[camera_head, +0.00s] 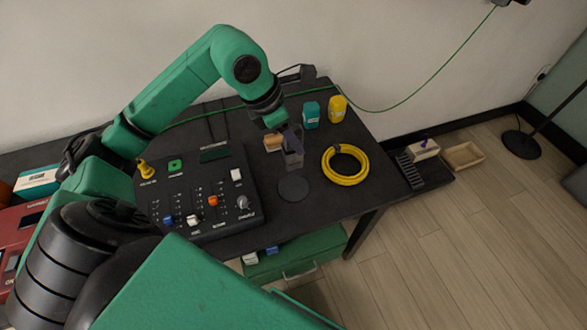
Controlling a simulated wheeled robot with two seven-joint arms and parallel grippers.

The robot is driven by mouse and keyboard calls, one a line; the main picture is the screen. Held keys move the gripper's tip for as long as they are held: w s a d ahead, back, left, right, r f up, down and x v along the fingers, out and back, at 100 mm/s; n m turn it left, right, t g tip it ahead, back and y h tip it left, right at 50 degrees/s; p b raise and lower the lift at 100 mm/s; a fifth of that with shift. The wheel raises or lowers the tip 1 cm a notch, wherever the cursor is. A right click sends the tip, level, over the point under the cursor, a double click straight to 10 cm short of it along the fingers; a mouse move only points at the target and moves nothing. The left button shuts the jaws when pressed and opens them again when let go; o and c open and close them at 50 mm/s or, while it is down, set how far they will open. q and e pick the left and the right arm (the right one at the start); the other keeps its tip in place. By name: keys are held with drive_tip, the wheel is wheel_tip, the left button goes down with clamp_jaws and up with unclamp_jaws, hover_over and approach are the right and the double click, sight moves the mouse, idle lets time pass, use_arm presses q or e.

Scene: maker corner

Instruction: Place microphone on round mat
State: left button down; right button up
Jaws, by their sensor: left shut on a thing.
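My left gripper (292,154) is over the table, just behind the round mat, and is shut on a small dark, purplish thing (298,134), which I take to be the microphone. The fingers hide much of it, so its exact shape is hard to tell. The round mat (293,188) is a dark grey disc lying flat on the black table, right of the control panel. Nothing is seen standing on it. The gap between the held thing and the mat is hard to judge. My right gripper is not in view.
A control panel (204,207) with knobs and sliders lies left of the mat. A yellow cable coil (344,165) lies close on its right. Teal (311,115) and yellow (337,109) containers stand behind. The table's front edge is close to the mat.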

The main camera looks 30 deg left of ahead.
use_arm(q)
drive_tip(key=f, duration=1.1)
drive_tip(key=shift+w+a+p, duration=0.1)
drive_tip(key=shift+w+p, duration=0.15)
drive_tip(key=shift+p, duration=0.1)
drive_tip(key=shift+f, duration=0.2)
drive_tip(key=shift+c, duration=2.2)
unclamp_jaws()
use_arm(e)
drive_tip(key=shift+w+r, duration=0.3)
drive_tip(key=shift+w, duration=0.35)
